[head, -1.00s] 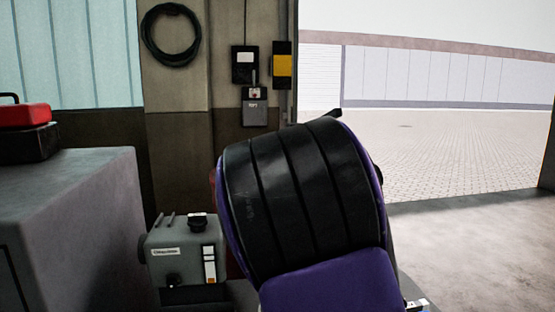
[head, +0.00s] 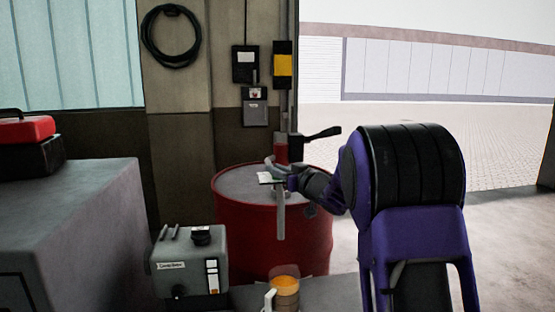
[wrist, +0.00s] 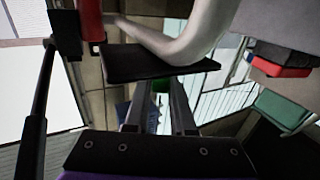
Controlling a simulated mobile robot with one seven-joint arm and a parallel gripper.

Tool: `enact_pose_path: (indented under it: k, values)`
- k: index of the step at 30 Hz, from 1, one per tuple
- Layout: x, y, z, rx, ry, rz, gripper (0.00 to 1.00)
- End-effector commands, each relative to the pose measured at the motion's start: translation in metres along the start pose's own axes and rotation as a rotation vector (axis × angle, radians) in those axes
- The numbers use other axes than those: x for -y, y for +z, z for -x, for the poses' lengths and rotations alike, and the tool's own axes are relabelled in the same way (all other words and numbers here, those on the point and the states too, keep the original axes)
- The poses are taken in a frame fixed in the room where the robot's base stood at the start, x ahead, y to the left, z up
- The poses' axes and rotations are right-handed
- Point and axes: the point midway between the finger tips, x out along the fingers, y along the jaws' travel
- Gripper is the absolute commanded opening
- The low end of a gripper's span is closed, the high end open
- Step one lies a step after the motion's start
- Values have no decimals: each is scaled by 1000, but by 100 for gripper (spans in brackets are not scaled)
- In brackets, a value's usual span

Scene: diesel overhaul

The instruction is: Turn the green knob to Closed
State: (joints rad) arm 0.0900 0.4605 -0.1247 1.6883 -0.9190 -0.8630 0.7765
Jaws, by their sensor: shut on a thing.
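The green knob (wrist: 160,86) shows as a small green patch between my fingertips in the wrist view, mostly hidden by a black plate (wrist: 160,61) and the fingers. My gripper (wrist: 158,98) is shut on it. In the head view my gripper (head: 274,171) is over the top of a red drum (head: 228,235), beside a pump with a grey downward spout (head: 281,220). The knob's position marks cannot be read.
The pump's red body (head: 282,153) and black handle (head: 318,133) rise close behind my gripper. A grey box (head: 190,263) and an orange-topped container (head: 286,287) stand in front of the drum. The floor at right is open.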

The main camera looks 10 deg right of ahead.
Motion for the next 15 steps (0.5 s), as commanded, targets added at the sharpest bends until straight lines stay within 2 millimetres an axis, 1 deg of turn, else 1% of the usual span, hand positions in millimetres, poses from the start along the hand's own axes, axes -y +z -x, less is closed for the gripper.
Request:
enact_pose_path:
  k: [1, 6, 15]
  values:
    - [-3, -4, 0, 2, -33, -1, 0]
    - [-1, -1, 0, 1, -137, 0, 0]
    - [1, 0, 0, 0, -235, 0, 0]
